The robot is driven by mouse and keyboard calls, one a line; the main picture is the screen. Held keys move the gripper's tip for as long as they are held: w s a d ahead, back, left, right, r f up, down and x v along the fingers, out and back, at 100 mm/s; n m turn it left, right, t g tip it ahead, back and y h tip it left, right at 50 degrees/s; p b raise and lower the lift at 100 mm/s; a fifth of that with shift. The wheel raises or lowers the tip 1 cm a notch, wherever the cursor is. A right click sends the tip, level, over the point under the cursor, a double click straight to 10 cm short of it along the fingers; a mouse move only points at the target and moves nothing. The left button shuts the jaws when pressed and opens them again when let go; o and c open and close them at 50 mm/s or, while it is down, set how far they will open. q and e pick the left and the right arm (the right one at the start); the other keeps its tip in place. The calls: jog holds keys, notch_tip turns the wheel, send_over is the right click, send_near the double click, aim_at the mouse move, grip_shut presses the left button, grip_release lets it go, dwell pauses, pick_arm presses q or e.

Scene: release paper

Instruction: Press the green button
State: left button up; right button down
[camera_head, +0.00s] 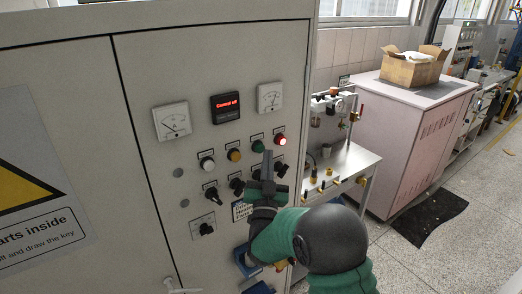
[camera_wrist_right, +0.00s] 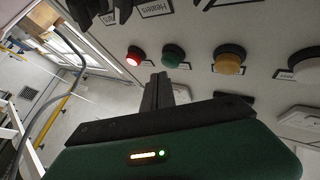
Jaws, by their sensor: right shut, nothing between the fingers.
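The green button (camera_head: 258,146) is on the grey control panel, between a yellow button and a lit red button. It also shows in the right wrist view (camera_wrist_right: 174,55), just beyond the fingertips. My right gripper (camera_head: 267,156) is shut and empty. Its tips point up, just below and slightly right of the green button in the head view. In the right wrist view the shut fingers (camera_wrist_right: 157,78) end close to the green button's lower left. I see a small gap there and cannot tell any contact. My left gripper is not in view.
The lit red button (camera_head: 280,140), yellow button (camera_head: 234,155) and white button (camera_head: 207,163) flank the green one. Black knobs (camera_head: 211,193) sit below. Two dials and a red-lettered display (camera_head: 226,107) are above. A metal side table (camera_head: 346,165) stands right of the cabinet.

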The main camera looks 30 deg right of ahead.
dwell(0.6)
jog(key=shift+w+r+b, duration=0.1)
jog(key=shift+w+b, duration=0.2)
jog(key=shift+w, duration=0.1)
jog(key=shift+w+a+b, duration=0.1)
jog(key=shift+w+b, duration=0.2)
jog(key=shift+w, duration=0.15)
dwell(0.6)
jog(key=shift+s, duration=0.15)
jog(key=shift+s+b, duration=0.4)
jog(key=shift+s, duration=0.35)
